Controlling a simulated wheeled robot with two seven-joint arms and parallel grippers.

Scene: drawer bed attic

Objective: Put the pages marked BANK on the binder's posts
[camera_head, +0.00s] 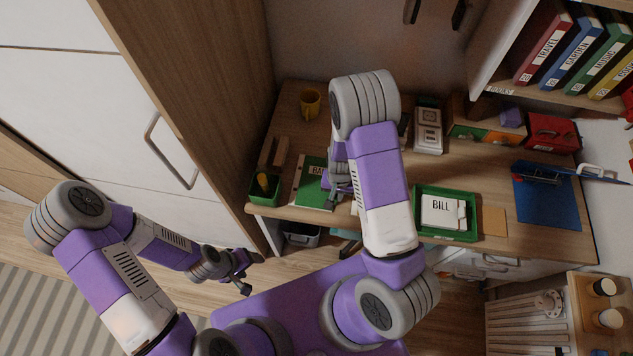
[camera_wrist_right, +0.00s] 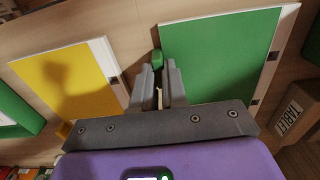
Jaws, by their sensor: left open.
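A green sheet or cover (camera_head: 313,183) whose label begins "BA", with a pale strip along its left edge, lies at the left of the desk; the rest of the label is hidden behind my right arm. My right gripper (camera_head: 338,190) is just right of it. In the right wrist view its fingers (camera_wrist_right: 161,78) are close together between a yellow cover (camera_wrist_right: 65,80) and a green cover (camera_wrist_right: 215,55). A small green thing (camera_wrist_right: 157,60) shows at the fingertips; whether it is held is unclear. A blue binder (camera_head: 548,200) with metal fittings lies at the right. My left gripper (camera_head: 246,272) is open, empty, off the desk.
A green tray (camera_head: 472,236) holds white pages marked BILL (camera_head: 438,212). A yellow mug (camera_head: 310,103), a green holder (camera_head: 262,190) and a red box (camera_head: 553,130) stand on the desk (camera_head: 490,175). Labelled binders fill the shelf at upper right.

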